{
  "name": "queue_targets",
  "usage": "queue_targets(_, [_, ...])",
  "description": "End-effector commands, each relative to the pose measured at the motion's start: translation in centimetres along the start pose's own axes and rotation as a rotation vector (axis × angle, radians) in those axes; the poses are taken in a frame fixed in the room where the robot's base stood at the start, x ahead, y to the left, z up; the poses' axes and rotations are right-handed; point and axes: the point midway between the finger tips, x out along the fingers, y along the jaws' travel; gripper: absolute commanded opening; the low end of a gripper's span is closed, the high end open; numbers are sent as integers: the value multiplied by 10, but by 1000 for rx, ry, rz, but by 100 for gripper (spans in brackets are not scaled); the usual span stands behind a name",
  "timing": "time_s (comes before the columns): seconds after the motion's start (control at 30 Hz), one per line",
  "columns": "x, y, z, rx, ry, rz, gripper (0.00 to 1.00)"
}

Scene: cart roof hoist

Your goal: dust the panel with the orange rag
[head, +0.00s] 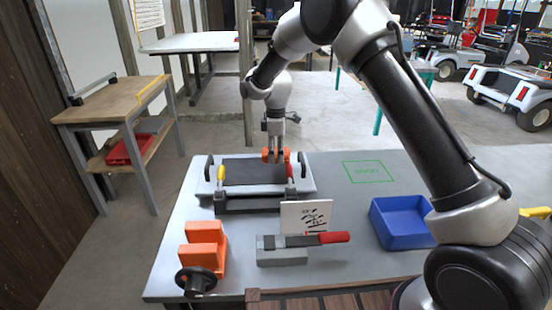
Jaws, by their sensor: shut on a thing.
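The orange rag (266,156) is in my gripper (276,152), which points down with its jaws shut on it. Orange shows on both sides of the fingers; the rest is hidden by them. The panel (248,172) is a dark flat rectangle with a pale surround and black handles at its left and right ends, resting on a dark stand on the grey table. My gripper is over the panel's far right part. I cannot tell whether the rag touches the surface.
Yellow (221,174) and red (290,172) handles stand at the panel's front. Nearer on the table (340,262) are an orange vise (205,245), a grey block (282,257) with a red-handled tool (333,238), a white card (306,213) and a blue bin (402,222). A green outline (369,172) encloses bare table.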

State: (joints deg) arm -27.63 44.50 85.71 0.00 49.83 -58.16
Motion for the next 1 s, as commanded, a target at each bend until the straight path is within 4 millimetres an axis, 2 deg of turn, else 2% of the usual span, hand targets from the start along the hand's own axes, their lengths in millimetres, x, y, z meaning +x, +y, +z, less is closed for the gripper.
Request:
queue_targets(0.23, [-23, -4, 0, 5, 1, 2, 38])
queue_targets(0.4, [-33, -7, 0, 8, 0, 0, 38])
queue_targets(1.0, [-34, -7, 0, 8, 0, 0, 38])
